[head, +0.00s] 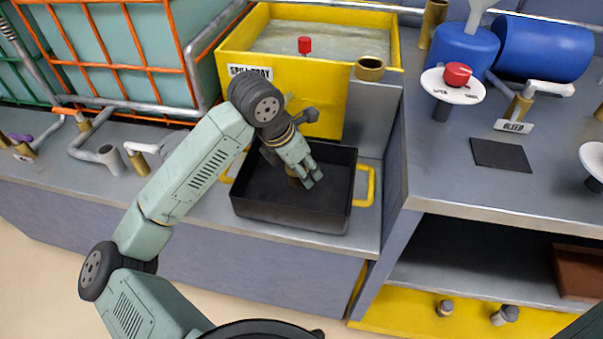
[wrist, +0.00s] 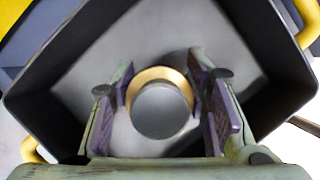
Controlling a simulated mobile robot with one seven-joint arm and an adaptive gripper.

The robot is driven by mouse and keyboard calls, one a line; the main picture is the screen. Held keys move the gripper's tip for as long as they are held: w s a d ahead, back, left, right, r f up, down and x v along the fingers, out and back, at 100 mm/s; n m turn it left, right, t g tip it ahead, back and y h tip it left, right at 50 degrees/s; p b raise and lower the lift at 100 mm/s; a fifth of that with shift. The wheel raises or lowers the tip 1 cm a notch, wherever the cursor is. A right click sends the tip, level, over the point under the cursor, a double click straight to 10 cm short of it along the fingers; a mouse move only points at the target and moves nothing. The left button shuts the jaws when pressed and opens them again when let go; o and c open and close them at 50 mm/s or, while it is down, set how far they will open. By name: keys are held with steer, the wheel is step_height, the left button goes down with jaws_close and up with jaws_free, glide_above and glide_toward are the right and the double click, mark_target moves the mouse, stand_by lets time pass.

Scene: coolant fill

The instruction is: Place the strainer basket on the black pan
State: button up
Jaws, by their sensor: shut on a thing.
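The black pan (head: 258,205) is a dark rectangular tray with yellow side handles, on the grey counter in front of the yellow spill tray. My gripper (head: 306,181) points down inside the pan's outline, right of its middle. In the wrist view, my gripper (wrist: 160,88) has its purple-padded fingers on either side of a round brass-rimmed piece with a grey round face, which I take as the strainer basket (wrist: 160,110); it is held between them. In the head view the fingers mostly hide it. I cannot tell whether it touches the pan floor.
An orange-caged tank (head: 120,50) is at the left. A higher grey counter (head: 450,175) with valves and a blue drum (head: 545,48) is at the right.

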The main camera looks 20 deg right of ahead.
steer(key=shift+f, duration=1.45)
steer(key=shift+f, duration=0.25)
steer(key=o, duration=0.9)
steer(key=shift+r, duration=0.15)
steer(key=shift+r, duration=0.15)
steer(key=b+v, duration=0.1)
steer(key=v, duration=1.1)
steer(key=shift+a, duration=0.1)
